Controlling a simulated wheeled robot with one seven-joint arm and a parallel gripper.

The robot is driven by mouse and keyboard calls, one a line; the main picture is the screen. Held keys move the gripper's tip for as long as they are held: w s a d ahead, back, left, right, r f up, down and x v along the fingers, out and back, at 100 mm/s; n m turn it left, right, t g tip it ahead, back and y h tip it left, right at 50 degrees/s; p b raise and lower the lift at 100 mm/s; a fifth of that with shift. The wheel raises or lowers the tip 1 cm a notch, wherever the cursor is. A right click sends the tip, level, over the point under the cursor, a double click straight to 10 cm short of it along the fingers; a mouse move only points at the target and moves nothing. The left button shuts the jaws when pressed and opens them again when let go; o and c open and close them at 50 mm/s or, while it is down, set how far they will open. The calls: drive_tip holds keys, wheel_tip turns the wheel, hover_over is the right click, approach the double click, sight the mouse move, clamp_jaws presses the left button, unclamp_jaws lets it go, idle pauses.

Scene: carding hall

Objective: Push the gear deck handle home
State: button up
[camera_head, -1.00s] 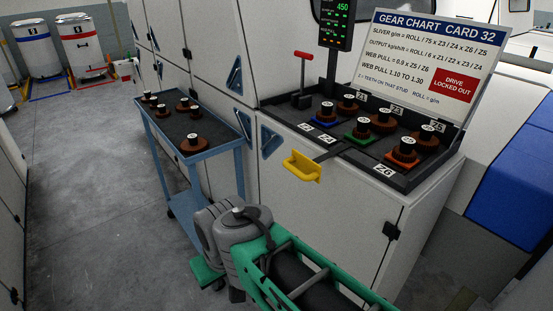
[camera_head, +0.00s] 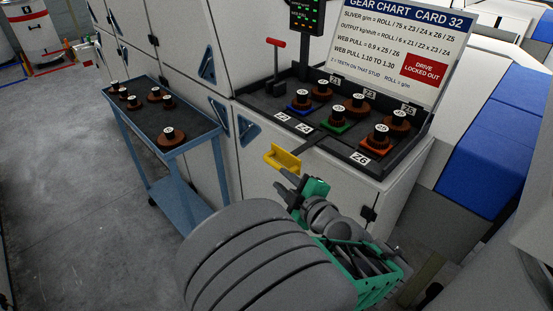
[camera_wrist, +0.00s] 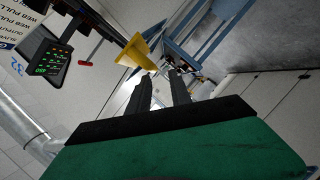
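The yellow handle (camera_head: 283,158) stands out from the front of the gear deck (camera_head: 385,180) on a dark bar (camera_head: 312,144). The deck is a dark tray on top of a white cabinet, with several gears on its studs. My gripper (camera_head: 285,180) is just below and right of the handle in the head view. In the wrist view the two dark fingers of my gripper (camera_wrist: 160,76) are apart with nothing between them. The yellow handle (camera_wrist: 135,52) shows just beyond and left of the fingertips there. I cannot tell whether they touch.
A red T-handle (camera_head: 276,44) stands at the deck's back left. A chart sign (camera_head: 395,50) reads "DRIVE LOCKED OUT". A blue cart (camera_head: 175,150) with several gears stands left of the cabinet. The grey floor (camera_head: 80,170) further left is clear.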

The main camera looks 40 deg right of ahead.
sight(276, 163)
drive_tip(key=shift+h, duration=0.3)
drive_tip(key=x, duration=0.2)
drive_tip(key=p+x, duration=0.1)
drive_tip(key=x, duration=0.1)
drive_tip(key=d+p+x, duration=0.1)
drive_tip(key=x, duration=0.2)
drive_tip(key=shift+d+r, duration=0.1)
drive_tip(key=shift+r, duration=0.25)
drive_tip(key=shift+c, duration=0.6)
clamp_jaws()
idle(0.4)
